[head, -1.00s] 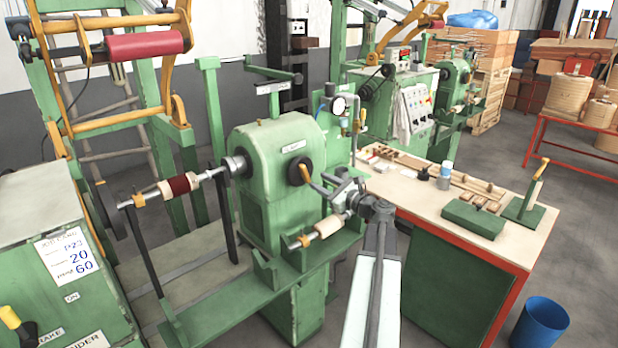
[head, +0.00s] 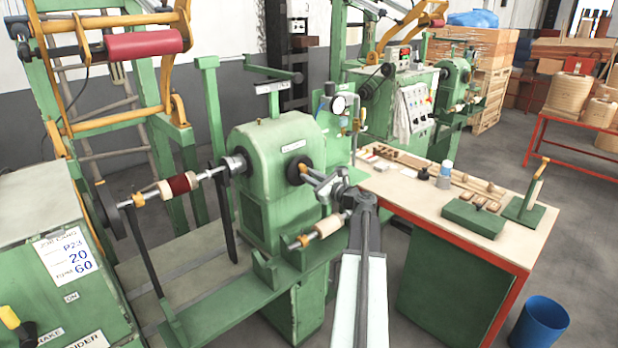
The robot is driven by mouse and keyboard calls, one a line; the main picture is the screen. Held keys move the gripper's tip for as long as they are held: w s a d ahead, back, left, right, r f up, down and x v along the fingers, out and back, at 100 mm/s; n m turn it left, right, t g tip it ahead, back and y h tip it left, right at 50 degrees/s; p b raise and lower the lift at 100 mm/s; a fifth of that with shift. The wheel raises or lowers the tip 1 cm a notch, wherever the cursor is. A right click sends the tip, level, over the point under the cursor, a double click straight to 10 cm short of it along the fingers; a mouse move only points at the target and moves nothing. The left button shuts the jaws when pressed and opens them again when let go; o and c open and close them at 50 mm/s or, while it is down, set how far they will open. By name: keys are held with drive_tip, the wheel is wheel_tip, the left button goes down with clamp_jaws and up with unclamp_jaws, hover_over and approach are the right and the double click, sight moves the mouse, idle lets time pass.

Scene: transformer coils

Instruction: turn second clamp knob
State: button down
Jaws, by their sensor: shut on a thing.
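The green winding machine's headstock (head: 275,145) stands mid-frame. A round black knob (head: 293,165) sits on its right face. My gripper (head: 309,176) is at this knob, shut, with its fingertips against the knob's right side. The exact grip is small and partly hidden by the gripper itself. An orange clamp piece (head: 138,200) is at the left end of the mandrel, which carries a dark red coil (head: 180,185). Another orange clamp piece (head: 304,241) is on a pale roller (head: 328,226) below my gripper.
A workbench (head: 430,205) with small wooden parts, a bottle and green blocks stands to the right. A pressure gauge (head: 339,104) is above and behind my gripper. A blue bin (head: 541,325) stands on the floor at lower right.

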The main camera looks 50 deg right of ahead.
drive_tip(key=shift+w+n, duration=0.1)
drive_tip(key=shift+n, duration=0.3)
drive_tip(key=shift+d+f+n, duration=0.1)
drive_tip(key=shift+n, duration=7.65)
drive_tip(key=shift+f+n, duration=0.1)
drive_tip(key=shift+n, duration=7.65)
drive_tip(key=shift+b, duration=0.3)
